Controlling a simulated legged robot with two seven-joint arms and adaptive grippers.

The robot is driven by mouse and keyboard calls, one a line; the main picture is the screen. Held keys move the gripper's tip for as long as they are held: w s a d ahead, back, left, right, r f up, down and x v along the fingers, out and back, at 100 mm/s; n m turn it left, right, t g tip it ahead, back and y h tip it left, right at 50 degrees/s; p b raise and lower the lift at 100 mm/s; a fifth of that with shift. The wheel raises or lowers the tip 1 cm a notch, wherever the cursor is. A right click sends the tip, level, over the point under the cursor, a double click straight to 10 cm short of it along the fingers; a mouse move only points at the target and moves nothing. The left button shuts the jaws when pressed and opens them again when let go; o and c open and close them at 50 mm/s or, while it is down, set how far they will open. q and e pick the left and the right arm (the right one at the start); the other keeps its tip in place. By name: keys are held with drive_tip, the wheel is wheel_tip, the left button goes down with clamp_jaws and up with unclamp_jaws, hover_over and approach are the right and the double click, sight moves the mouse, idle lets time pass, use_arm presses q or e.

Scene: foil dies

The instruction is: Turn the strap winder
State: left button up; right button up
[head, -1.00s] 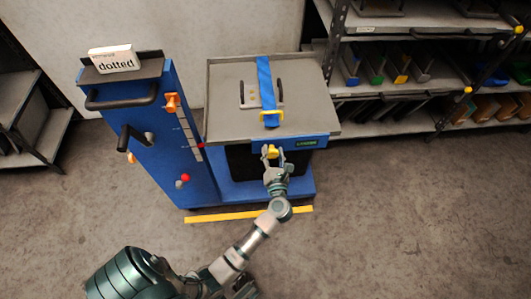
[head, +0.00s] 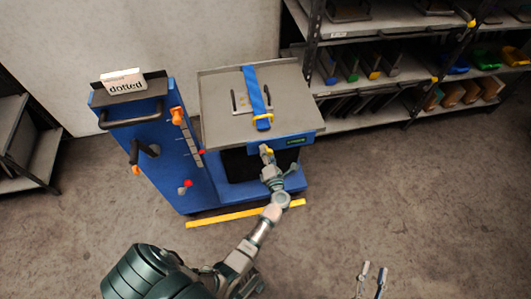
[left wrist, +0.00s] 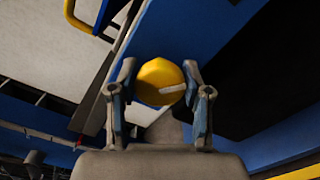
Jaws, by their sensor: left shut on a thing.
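The strap winder's yellow knob (left wrist: 160,82) sits between the two fingers of my left gripper (left wrist: 160,98) in the left wrist view, with a pale mark on its face. In the head view my left gripper (head: 267,156) is shut on this knob at the front of the blue cart, below the tabletop edge; the fingers partly hide it. The blue strap (head: 252,85) runs down the grey top (head: 220,110) to a yellow loop (head: 264,122). My right gripper (head: 374,268) shows at the bottom edge, open and empty above the floor.
A blue column (head: 165,165) with a black handle, an orange clip and a red knob stands left of the top. A yellow floor strip (head: 215,219) lies in front. Shelves (head: 390,75) stand at right; the front floor is clear.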

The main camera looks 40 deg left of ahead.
use_arm(q)
drive_tip(key=shift+w+d, duration=0.1)
drive_tip(key=shift+d, duration=0.1)
use_arm(e)
drive_tip(key=shift+f, duration=0.2)
use_arm(q)
drive_tip(key=o, duration=0.9)
drive_tip(key=shift+c, duration=0.2)
drive_tip(key=shift+o, duration=1.4)
drive_tip(key=shift+f, duration=0.15)
use_arm(e)
drive_tip(key=shift+w+d+f, duration=0.1)
drive_tip(key=shift+w, duration=0.05)
use_arm(q)
drive_tip(key=shift+d, duration=0.1)
drive_tip(key=v, duration=0.7)
